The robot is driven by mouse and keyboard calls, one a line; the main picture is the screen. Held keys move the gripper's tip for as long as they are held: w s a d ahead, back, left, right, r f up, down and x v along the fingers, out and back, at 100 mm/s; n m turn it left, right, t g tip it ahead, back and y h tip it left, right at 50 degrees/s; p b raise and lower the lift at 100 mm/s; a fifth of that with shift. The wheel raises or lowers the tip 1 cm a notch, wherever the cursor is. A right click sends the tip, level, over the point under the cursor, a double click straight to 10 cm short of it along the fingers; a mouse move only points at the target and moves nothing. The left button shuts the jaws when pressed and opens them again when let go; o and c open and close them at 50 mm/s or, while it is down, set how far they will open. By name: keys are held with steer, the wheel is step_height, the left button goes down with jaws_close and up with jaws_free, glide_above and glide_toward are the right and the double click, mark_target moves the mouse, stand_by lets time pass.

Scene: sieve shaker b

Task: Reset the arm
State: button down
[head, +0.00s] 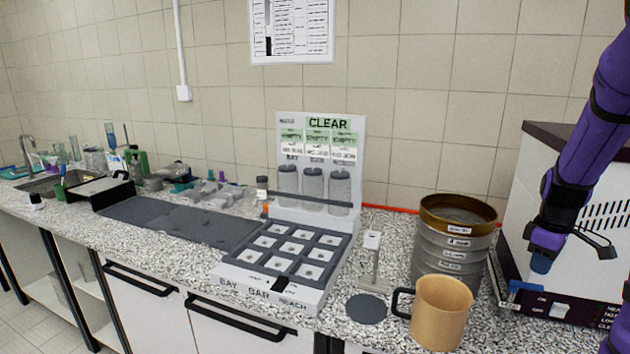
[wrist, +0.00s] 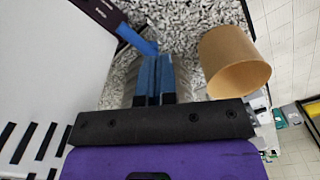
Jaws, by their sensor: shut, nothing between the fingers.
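My purple arm comes down at the right of the head view. My gripper (head: 541,262) hangs in front of the white machine, to the right of the sieve stack. In the wrist view its two blue fingers (wrist: 152,75) lie side by side, shut and empty, over the speckled counter. The fingertips are apart from the tan mug (wrist: 233,62), which is to their right there. In the head view the tan mug (head: 441,312) stands in front of the sieve stack (head: 453,250).
The white machine (head: 575,200) stands close behind my gripper. A grey rack (head: 320,190) labelled CLEAR holds several jars, with a compartment tray (head: 225,270) before it. A small stand (head: 373,262) and a dark disc (head: 366,309) are left of the mug. Dark mats (head: 180,222) lie further left.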

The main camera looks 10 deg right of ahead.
steer(key=s+a+r+m+t, duration=0.2)
steer(key=s+a+r+t, duration=0.1)
steer(key=a+r, duration=1.15)
steer(key=s+a+r+m+t, duration=0.2)
steer(key=s+a+r, duration=0.3)
steer(key=s+a, duration=0.8)
steer(key=shift+s+a+m, duration=0.2)
steer(key=shift+a+m, duration=0.2)
steer(key=shift+m, duration=0.4)
